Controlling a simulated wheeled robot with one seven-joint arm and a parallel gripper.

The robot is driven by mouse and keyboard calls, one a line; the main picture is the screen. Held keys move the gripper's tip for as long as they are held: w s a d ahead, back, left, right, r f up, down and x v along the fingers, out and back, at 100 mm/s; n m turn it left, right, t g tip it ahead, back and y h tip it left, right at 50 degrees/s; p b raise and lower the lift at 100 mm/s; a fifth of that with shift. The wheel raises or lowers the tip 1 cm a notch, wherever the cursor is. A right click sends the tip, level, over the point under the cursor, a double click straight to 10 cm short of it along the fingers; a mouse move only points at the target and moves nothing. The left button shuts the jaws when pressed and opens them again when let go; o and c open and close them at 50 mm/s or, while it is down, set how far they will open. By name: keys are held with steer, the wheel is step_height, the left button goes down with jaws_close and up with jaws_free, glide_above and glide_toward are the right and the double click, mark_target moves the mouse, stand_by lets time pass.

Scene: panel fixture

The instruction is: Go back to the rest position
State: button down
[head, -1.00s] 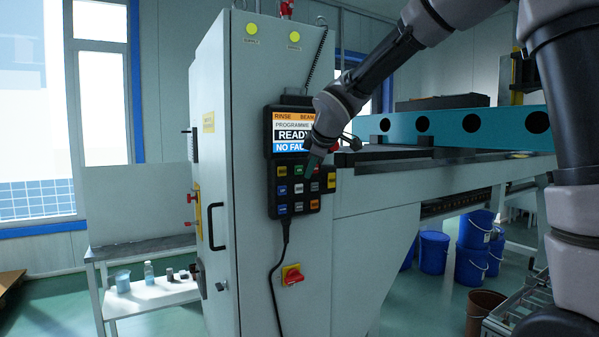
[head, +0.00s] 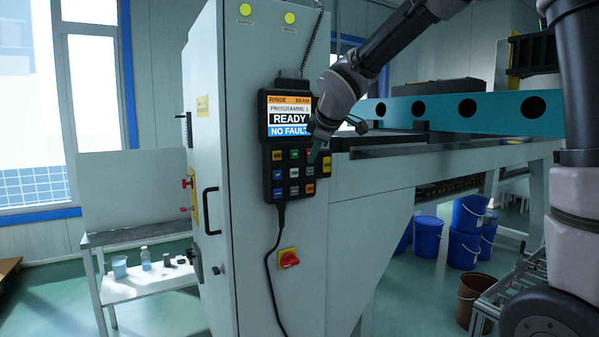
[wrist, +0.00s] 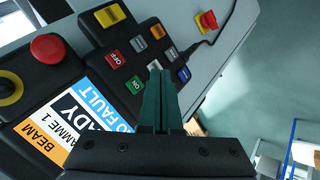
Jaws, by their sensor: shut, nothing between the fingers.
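My gripper (head: 314,155) is shut and empty, its green fingertips just in front of the right part of the control pendant's keypad. In the wrist view the shut fingers (wrist: 160,100) point toward the keys, with a small part of the keypad hidden behind them. Whether the tips touch a key cannot be told. The pendant (head: 268,165) hangs on the grey cabinet and its screen (head: 288,116) reads READY and NO FAULT. My forearm reaches in from the upper right.
A red rotary switch (head: 288,259) sits below the pendant, and a black handle (head: 210,211) is on the cabinet side. A teal beam (head: 440,115) lies on the bench at right. Blue buckets (head: 427,236) and a brown bin (head: 473,297) stand on the floor.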

steer(key=s+d+r+m+h, duration=0.1)
steer(key=s+d+r+m, duration=0.1)
steer(key=s+d+m, duration=0.5)
steer(key=s+d+r+m+h, duration=0.1)
steer(key=s+d+m, duration=0.15)
steer(key=d, duration=0.85)
steer(key=s+d+f+m, duration=0.1)
steer(key=s+d+m, duration=0.2)
steer(key=s+m, duration=0.2)
steer(key=s+d+f+m+g, duration=0.1)
steer(key=s+d+m, duration=0.3)
steer(key=s, duration=0.6)
steer(key=shift+s+d+m+y, duration=0.2)
steer(key=shift+m+y, duration=0.2)
steer(key=shift+m, duration=0.65)
